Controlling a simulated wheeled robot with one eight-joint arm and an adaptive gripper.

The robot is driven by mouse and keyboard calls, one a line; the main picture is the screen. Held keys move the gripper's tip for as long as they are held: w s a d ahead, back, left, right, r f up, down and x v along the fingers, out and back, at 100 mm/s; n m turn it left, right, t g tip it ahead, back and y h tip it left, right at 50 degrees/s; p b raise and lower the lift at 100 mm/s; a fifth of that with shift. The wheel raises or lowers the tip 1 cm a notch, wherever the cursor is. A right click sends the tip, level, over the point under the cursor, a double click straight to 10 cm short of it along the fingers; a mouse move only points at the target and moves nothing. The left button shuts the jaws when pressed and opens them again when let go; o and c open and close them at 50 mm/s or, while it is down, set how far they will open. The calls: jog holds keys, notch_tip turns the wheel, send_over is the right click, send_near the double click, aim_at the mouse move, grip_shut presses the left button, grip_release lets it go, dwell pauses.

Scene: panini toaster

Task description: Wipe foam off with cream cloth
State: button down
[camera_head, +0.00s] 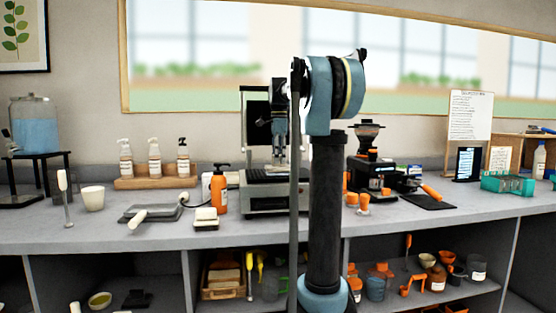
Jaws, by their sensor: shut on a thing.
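The panini toaster (262,206) stands on the counter with its dark lid raised at the back. My gripper (280,150) points down over the toaster's dark lower plate. It is shut on a small pale thing (281,163), which looks like the cream cloth, just above or touching the plate; I cannot tell which. My arm hides the toaster's right side. Foam cannot be made out on the plate at this size. An orange pump bottle (219,193) stands just left of the toaster.
Left of the toaster are a white block (206,221), a grey tray-like thing (150,212), a white cup (92,198) and bottles on a wooden stand (154,182). Right of my arm are a coffee grinder (368,160) and a teal crate (505,182). The counter's right front is clear.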

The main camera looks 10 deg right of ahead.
jog(key=shift+f, duration=0.5)
dwell(1.3)
jog(key=shift+d, duration=0.1)
dwell(0.5)
jog(key=shift+d, duration=0.8)
jog(key=shift+a, duration=1.9)
jog(key=shift+d, duration=0.15)
